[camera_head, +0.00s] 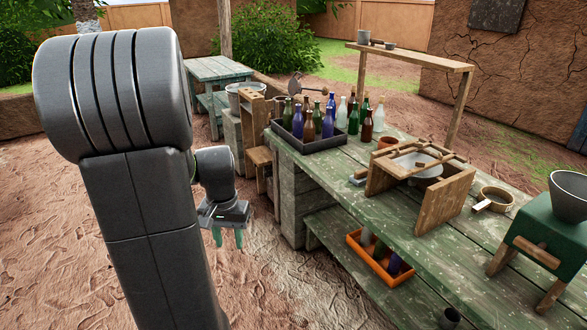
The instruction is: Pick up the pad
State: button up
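I cannot make out for certain which thing is the pad. A small bluish-grey flat object (357,180) lies on the green wooden workbench (402,212), beside the left foot of a wooden frame. It is too small to tell if it is the pad. My gripper (228,238) hangs over the bare ground to the left of the bench, fingers pointing down. Its two teal-tipped fingers are apart with nothing between them. My arm covers much of the left of the picture.
A dark tray (309,145) of several bottles stands at the bench's far left end. The wooden frame (440,205) with a bowl, a small pan (493,199) and a green machine with a funnel (569,197) stand further right. An orange crate (378,262) sits on the lower shelf.

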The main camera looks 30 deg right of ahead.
aim_at(358, 179)
jog(key=i+l+u, duration=0.1)
jog(key=u, duration=0.35)
jog(key=l+u, duration=0.2)
jog(key=u, duration=0.2)
jog(key=i+l+u, duration=0.1)
jog(key=u, duration=0.35)
jog(key=l+u, duration=0.3)
jog(key=u, duration=0.15)
jog(key=l+u, duration=0.35)
jog(key=l, duration=0.35)
jog(key=l+u, duration=0.35)
jog(key=l, duration=0.35)
jog(key=l+z, duration=0.25)
jog(key=z, duration=0.2)
jog(key=i+l+z, duration=0.1)
jog(key=l+z, duration=0.15)
jog(key=z, duration=0.7)
jog(key=l+z, duration=0.15)
jog(key=z, duration=0.8)
jog(key=l+z, duration=0.1)
jog(key=z, duration=0.35)
jog(key=i+z, duration=0.1)
jog(key=z, duration=0.4)
jog(key=l+z, duration=0.1)
jog(key=z, duration=0.35)
jog(key=i+z, duration=0.1)
jog(key=z, duration=0.4)
